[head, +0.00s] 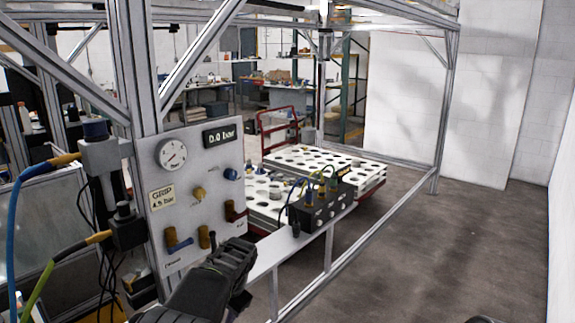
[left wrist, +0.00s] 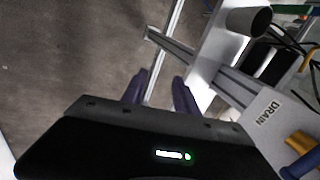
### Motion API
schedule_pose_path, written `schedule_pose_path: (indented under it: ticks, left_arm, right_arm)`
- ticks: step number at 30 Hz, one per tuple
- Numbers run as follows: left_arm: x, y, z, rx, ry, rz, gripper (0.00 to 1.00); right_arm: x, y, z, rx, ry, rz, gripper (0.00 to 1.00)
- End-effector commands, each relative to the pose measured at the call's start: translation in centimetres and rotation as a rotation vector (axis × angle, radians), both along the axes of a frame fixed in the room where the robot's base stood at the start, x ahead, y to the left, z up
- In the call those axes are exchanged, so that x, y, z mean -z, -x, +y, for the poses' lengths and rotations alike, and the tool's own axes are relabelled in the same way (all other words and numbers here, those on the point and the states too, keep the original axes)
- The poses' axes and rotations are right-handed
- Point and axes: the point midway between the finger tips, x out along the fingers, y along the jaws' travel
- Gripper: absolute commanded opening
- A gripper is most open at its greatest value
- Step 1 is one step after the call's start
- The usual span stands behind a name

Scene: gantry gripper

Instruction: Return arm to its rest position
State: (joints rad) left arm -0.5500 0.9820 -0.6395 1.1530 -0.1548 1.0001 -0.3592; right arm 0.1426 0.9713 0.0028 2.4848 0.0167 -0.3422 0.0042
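My left gripper (head: 243,262) is in front of the lower edge of a grey control panel (head: 190,222), at the bottom middle of the head view. In the left wrist view its two purplish fingers (left wrist: 160,90) stand apart with nothing visible between them. The panel carries a round gauge (head: 172,154), a display reading 0.0 bar (head: 220,136) and a GRIP 4.5 bar label (head: 161,197). A blue-handled valve (head: 178,243) sits low on the panel. The left wrist view shows a DRAIN label (left wrist: 268,112).
A black box with cable connectors (head: 322,204) sits on a metal rail right of the panel. Behind it are white trays with round holes (head: 320,160) on a red cart. Aluminium frame posts (head: 447,110) surround this. Floor at the right (head: 450,250) is clear.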

Motion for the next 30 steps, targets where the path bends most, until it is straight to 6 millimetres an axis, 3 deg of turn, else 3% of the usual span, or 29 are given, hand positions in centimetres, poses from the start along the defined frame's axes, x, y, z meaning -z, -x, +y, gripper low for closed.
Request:
schedule_pose_path:
  ticks: [1, 6, 9, 13, 16, 18, 21, 25, 30]
  left_arm:
    - [3.6, 1.2, 0.7, -0.025, 0.034, 0.027, 0.36]
    - [16.0, 7.5, 1.2, -0.14, 0.196, 0.088, 0.36]
    - [22.3, 13.1, 0.4, -0.228, 0.3, 0.12, 0.36]
    - [28.2, 21.8, -2.0, -0.37, 0.435, 0.157, 0.36]
    - [30.5, 28.7, -4.5, -0.489, 0.533, 0.179, 0.36]
    - [30.9, 32.9, -6.2, -0.565, 0.589, 0.188, 0.36]
    - [30.4, 37.3, -8.0, -0.652, 0.647, 0.196, 0.36]
    - [29.6, 40.0, -9.2, -0.709, 0.684, 0.197, 0.36]
    - [29.4, 40.5, -9.4, -0.72, 0.691, 0.194, 0.36]
  right_arm:
    - [0.3, 0.0, 0.0, 0.0, 0.0, 0.0, 0.36]
    - [0.9, 0.0, 0.1, 0.0, -0.001, -0.003, 0.36]
    - [1.3, -0.1, 0.1, 0.0, -0.003, -0.005, 0.36]
    - [1.8, -0.1, 0.2, -0.001, -0.004, -0.007, 0.36]
    - [2.2, -0.1, 0.2, -0.001, -0.006, -0.009, 0.36]
    - [2.4, -0.1, 0.3, -0.001, -0.007, -0.01, 0.36]
    - [2.6, -0.1, 0.3, -0.001, -0.007, -0.011, 0.36]
    - [2.7, -0.1, 0.3, -0.002, -0.008, -0.012, 0.36]
    - [2.7, -0.1, 0.3, -0.002, -0.008, -0.013, 0.36]
